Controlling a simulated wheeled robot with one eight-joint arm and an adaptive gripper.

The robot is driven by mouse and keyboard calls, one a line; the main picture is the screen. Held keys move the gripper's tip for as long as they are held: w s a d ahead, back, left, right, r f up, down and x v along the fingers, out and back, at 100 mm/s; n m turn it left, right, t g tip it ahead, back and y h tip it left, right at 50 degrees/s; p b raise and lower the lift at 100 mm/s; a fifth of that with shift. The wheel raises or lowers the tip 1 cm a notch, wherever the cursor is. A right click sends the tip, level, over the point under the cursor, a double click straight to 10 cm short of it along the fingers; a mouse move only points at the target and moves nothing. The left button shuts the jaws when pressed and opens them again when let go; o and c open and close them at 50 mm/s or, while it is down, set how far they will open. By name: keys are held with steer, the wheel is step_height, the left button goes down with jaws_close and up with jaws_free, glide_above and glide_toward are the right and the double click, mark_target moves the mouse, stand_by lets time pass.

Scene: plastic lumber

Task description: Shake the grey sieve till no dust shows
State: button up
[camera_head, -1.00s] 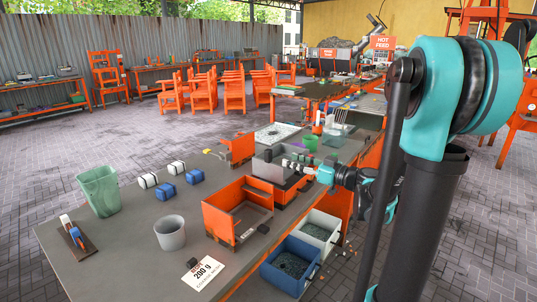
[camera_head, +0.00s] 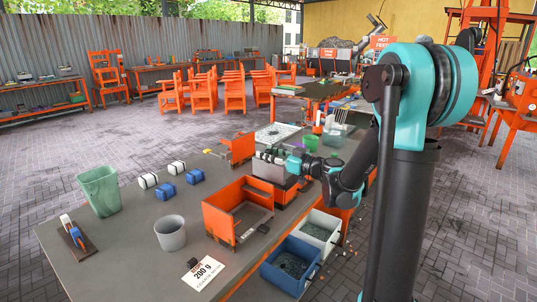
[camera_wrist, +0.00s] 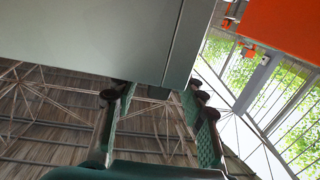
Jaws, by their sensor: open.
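My gripper (camera_head: 266,157) is at the far part of the bench, its fingers pointing left over a grey box (camera_head: 268,172). In the wrist view my gripper (camera_wrist: 158,102) has its two fingers apart, with no object visible between them. A large plain grey surface (camera_wrist: 90,35) fills the upper left there, close to the fingers. No mesh or dust can be made out, so I cannot tell whether the grey box is the sieve. My gripper and wrist hide part of it.
An open orange box (camera_head: 222,219) stands nearer on the bench. A blue bin (camera_head: 278,280) and a pale grey bin (camera_head: 331,221) hold dark grains at the right edge. A grey cup (camera_head: 170,236), green bin (camera_head: 100,192) and several small blocks stand left.

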jaws_close()
steer(key=w+d, duration=0.1)
steer(key=w, duration=0.1)
steer(key=w+d, duration=0.1)
steer(key=shift+w+d, duration=0.3)
steer(key=shift+w, duration=0.1)
jaws_free()
steer(key=v, duration=1.2)
